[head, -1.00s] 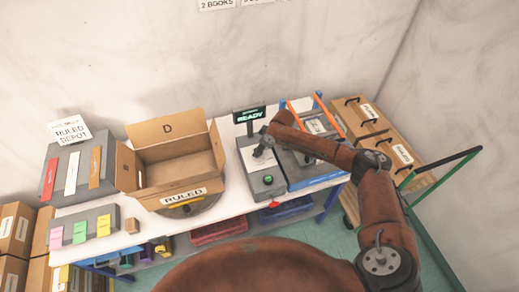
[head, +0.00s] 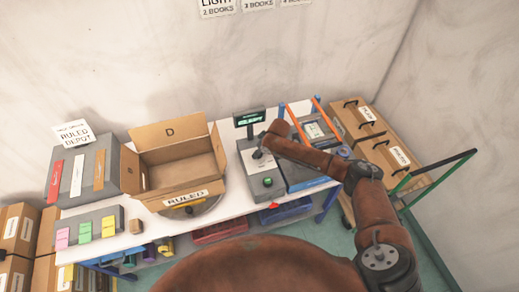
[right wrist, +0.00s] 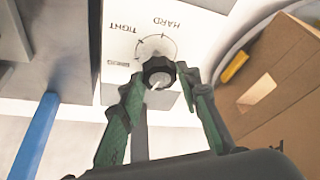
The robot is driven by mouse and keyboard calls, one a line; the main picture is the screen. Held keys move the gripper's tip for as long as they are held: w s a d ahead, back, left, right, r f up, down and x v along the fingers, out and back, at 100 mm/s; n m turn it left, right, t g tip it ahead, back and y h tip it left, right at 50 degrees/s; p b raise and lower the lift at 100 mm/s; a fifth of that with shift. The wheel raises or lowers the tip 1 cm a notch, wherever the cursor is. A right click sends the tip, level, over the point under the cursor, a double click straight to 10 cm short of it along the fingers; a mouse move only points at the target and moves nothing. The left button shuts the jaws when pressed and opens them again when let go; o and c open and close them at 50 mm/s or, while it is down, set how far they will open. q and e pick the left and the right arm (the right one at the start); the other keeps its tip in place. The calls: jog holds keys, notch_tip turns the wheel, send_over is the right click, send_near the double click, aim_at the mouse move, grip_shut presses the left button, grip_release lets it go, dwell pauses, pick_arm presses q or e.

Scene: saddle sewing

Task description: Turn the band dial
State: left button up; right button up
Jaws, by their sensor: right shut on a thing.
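The black band dial (right wrist: 159,70) sits on a white panel marked HARD and TIGHT, with a third label too small to read. In the right wrist view my right gripper (right wrist: 161,80) has one finger on each side of the dial and is shut on it. The small display (head: 250,118) behind shows green text that I cannot read clearly. My left gripper is not in view.
An open cardboard box (head: 182,173) marked RULED stands on a round turntable left of the machine. A grey unit with orange rails (head: 299,121) is on the right. A trolley with brown cases (head: 372,134) stands beyond the table's right end.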

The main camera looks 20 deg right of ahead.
jog(key=m+p, duration=0.1)
jog(key=m+h+p, duration=0.1)
jog(key=m+p, duration=0.2)
jog(key=shift+s+a+r+m+t+h, duration=0.1)
jog(key=shift+s+a+m+t+h, duration=0.05)
jog(key=shift+a+m+t+h, duration=0.2)
jog(key=shift+m+h+p, duration=0.45)
jog(key=shift+m+p, duration=0.45)
jog(key=shift+m, duration=0.25)
jog(key=shift+m+h+p, duration=0.35)
jog(key=shift+m+h, duration=0.05)
jog(key=shift+m, duration=0.5)
jog(key=o, duration=1.2)
jog(key=shift+c, duration=0.2)
jog(key=shift+d, duration=0.1)
jog(key=v, duration=1.1)
jog(key=shift+r, duration=0.4)
